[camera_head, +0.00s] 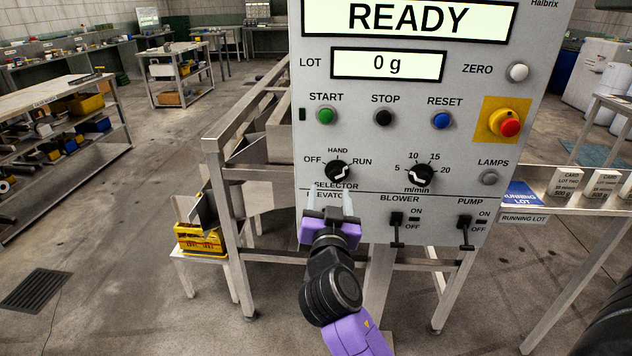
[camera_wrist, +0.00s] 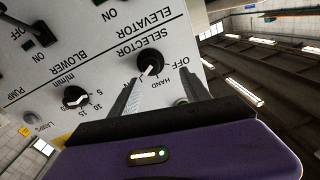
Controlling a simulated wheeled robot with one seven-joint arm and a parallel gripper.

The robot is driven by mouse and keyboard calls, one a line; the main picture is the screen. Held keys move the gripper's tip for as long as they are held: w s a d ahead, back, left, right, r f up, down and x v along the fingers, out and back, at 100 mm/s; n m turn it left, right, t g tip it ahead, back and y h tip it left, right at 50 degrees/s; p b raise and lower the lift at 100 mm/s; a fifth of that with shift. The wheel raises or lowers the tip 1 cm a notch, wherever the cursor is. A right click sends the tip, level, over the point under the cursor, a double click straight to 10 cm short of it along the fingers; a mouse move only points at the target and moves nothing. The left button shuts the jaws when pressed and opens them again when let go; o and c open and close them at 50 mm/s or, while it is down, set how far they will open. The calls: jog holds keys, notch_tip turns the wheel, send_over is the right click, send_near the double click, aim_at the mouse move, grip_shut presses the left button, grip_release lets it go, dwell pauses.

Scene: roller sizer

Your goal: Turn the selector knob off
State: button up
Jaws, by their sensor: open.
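The selector knob (camera_head: 338,171) is a black round knob on the grey control panel, with OFF at its left, HAND above and RUN at its right. Its white pointer line appears turned toward RUN. My gripper (camera_head: 330,198) is just below the knob in the head view, in front of the SELECTOR and ELEVATOR labels. Its two fingers (camera_wrist: 161,88) are apart with nothing between them, and I see no contact with the knob.
The m/min dial (camera_head: 420,175) sits right of the selector. BLOWER (camera_head: 397,222) and PUMP (camera_head: 465,225) switches are lower right; the elevator switch is hidden behind my gripper. Green start (camera_head: 325,116), black stop (camera_head: 384,118) and blue reset (camera_head: 441,120) buttons lie above.

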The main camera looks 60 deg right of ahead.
aim_at(336, 179)
jog(key=shift+m+g, duration=0.5)
jog(key=shift+m, duration=0.3)
jog(key=shift+s+d+f+p+x, duration=0.1)
jog(key=shift+s+f+p+x, duration=0.15)
jog(key=shift+x, duration=1.05)
jog(key=shift+s+d+p+x, duration=0.15)
jog(key=shift+p+x, duration=0.25)
jog(key=shift+x, duration=0.95)
jog(key=shift+s+f+p+x, duration=0.2)
jog(key=shift+p+x, duration=0.1)
jog(key=shift+x, duration=1)
grip_shut()
